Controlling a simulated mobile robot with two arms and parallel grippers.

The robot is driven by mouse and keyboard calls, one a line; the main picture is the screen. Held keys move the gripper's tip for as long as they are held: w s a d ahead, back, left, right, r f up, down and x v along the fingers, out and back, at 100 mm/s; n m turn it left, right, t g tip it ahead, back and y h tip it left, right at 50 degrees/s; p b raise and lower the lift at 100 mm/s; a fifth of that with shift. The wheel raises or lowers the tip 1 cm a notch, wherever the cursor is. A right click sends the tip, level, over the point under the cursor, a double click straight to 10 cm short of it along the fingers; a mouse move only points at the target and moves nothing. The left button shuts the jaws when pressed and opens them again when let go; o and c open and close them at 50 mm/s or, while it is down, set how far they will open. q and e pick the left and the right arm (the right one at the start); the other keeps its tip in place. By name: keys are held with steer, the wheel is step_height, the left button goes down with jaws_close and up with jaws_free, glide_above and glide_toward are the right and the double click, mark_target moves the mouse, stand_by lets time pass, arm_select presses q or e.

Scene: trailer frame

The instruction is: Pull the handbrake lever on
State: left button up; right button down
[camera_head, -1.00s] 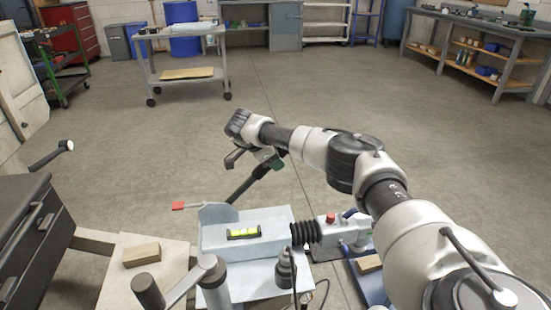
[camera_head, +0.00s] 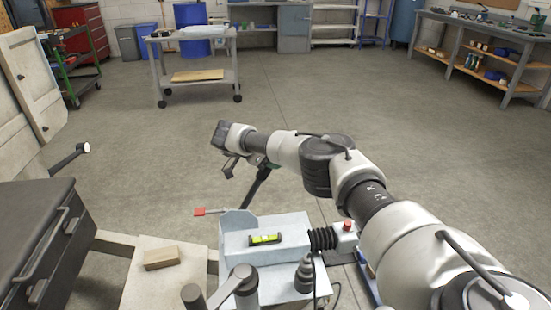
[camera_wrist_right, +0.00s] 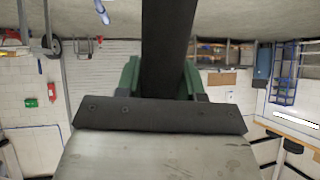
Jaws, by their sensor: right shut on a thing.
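The handbrake lever (camera_head: 257,187) is a dark bar in the middle of the head view, standing up at a slant behind the pale grey drawbar housing (camera_head: 235,245). Its upper end is at my right gripper (camera_head: 264,164), whose arm reaches in from the right. In the right wrist view the lever (camera_wrist_right: 168,45) shows as a wide black bar between the green fingers of the right gripper (camera_wrist_right: 165,78), which is shut on it. The lever's lower end is hidden behind the housing. My left gripper is in neither view.
A yellow-green spirit level (camera_head: 266,240) lies on the housing, with a black bellows (camera_head: 322,238) to its right. A red-tipped rod (camera_head: 200,211) sticks out left. The floor beyond is clear up to a trolley (camera_head: 197,76).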

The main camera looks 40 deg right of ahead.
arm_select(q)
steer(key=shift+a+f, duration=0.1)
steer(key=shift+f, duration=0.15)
arm_select(e)
steer(key=shift+w+a+r, duration=0.25)
steer(key=c, duration=0.7)
jaws_free()
steer(key=shift+f, duration=0.1)
steer(key=shift+a+r, duration=0.2)
steer(key=shift+a, duration=0.05)
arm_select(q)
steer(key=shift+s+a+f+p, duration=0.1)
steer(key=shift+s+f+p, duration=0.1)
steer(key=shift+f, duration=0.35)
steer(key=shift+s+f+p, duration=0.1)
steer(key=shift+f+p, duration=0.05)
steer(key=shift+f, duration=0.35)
arm_select(e)
steer(key=v, duration=1)
steer(key=shift+a, duration=0.25)
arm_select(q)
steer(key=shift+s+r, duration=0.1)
arm_select(e)
steer(key=shift+w, duration=0.1)
